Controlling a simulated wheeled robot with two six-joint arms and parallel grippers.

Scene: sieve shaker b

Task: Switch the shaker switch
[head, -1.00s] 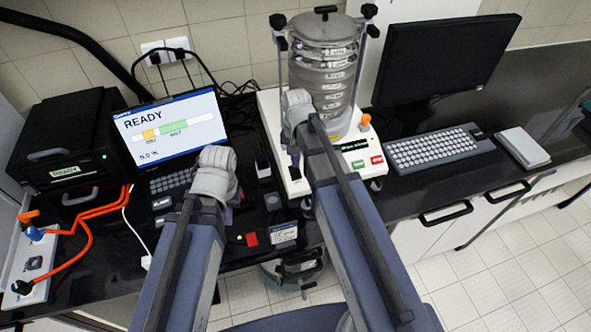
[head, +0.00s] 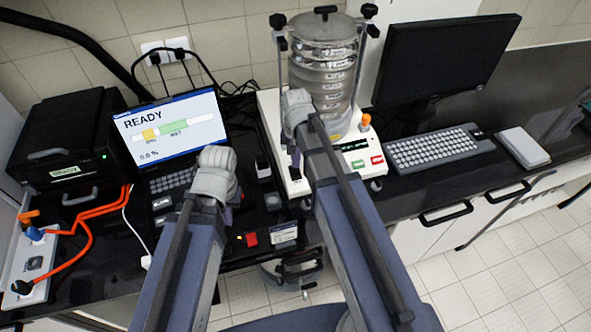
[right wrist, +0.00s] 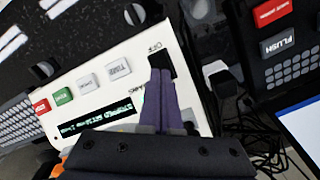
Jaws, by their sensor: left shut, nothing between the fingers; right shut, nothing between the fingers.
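The sieve shaker has a white base (head: 270,125) with a stack of clear sieves (head: 322,75) clamped on top. In the right wrist view its panel (right wrist: 110,65) shows a lit display (right wrist: 95,119), which appears to read STOPPED. The black shaker switch (right wrist: 160,62) is at the panel's edge, beside the word OFF. My right gripper (right wrist: 160,78) is shut and empty, its fingertips at the switch and partly covering it; I cannot tell if they touch. My left gripper (head: 228,212) is shut and empty, in front of the laptop.
A monitor (head: 440,60) and a keyboard (head: 435,150) are to the right. Orange cables cross the left bench. An orange knob (head: 365,120) stands on the base.

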